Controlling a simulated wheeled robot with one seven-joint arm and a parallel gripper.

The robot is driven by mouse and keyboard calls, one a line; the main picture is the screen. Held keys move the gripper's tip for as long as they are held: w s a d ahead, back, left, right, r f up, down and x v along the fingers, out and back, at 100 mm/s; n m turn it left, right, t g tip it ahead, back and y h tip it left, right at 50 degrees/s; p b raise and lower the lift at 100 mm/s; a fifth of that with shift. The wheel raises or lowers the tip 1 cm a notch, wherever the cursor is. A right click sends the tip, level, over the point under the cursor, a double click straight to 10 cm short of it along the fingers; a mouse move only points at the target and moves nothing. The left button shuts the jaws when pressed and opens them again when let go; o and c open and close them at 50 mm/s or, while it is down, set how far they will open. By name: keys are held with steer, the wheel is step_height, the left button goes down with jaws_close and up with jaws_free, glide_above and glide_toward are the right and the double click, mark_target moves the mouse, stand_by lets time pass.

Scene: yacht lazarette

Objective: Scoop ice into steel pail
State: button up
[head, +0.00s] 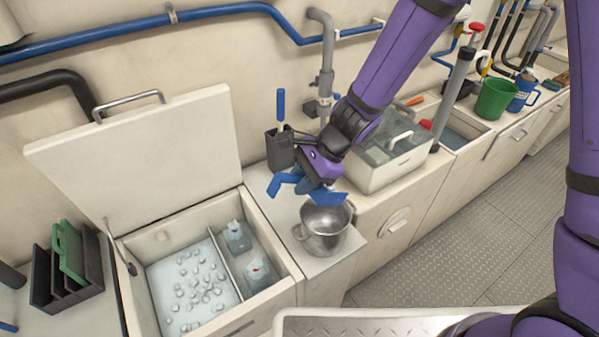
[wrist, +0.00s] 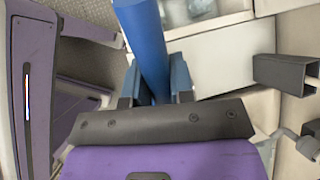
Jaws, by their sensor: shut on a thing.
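My gripper (head: 313,186) is shut on a blue scoop (head: 330,197), beside and above the steel pail. In the wrist view the blue scoop handle (wrist: 143,40) passes between the fingers (wrist: 154,88). One blue end of the scoop is over the pail's back rim; whether it touches or holds ice is unclear. The steel pail (head: 324,240) stands upright on the counter right of the ice bin; I cannot make out ice in it. Loose ice cubes (head: 196,290) lie in the left compartment of the open ice bin (head: 285,290).
The bin's lid (head: 150,150) stands raised. Bottles (head: 238,236) sit in its right compartment. A black holder (head: 280,150) with a blue-handled tool is behind the pail. A clear-lidded box (head: 385,165) stands to the right. A green rack item (head: 70,250) is at left.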

mark_target(297, 176)
steer(key=shift+d+f, duration=0.1)
steer(key=shift+f, duration=0.3)
steer(key=w+d+g+y, duration=0.1)
steer(key=w+d+r+g+y, duration=0.1)
steer(key=d+y, duration=0.1)
steer(key=w+d+g+y, duration=0.1)
steer(key=d+y, duration=0.1)
steer(key=shift+w+r+m, duration=0.2)
steer(key=shift+r+m, duration=0.2)
steer(key=shift+s+a+r, duration=0.3)
steer(key=shift+s+a, duration=0.05)
steer(key=shift+a, duration=0.15)
steer(key=a+h, duration=0.1)
steer(key=s+a+r+t+h, duration=0.1)
steer(key=h, duration=0.1)
steer(key=shift+s+a+n+t, duration=0.2)
steer(key=shift+s+n+t, duration=0.1)
steer(key=shift+s+a+r+t+h, duration=0.25)
steer(key=shift+s+a+t+h, duration=0.2)
steer(key=shift+a+h, duration=0.25)
steer(key=shift+s+a+r+t+h, duration=0.3)
steer(key=shift+a+t+h, duration=0.2)
steer(key=shift+h, duration=0.3)
steer(key=shift+s+f, duration=0.1)
steer(key=shift+s, duration=0.05)
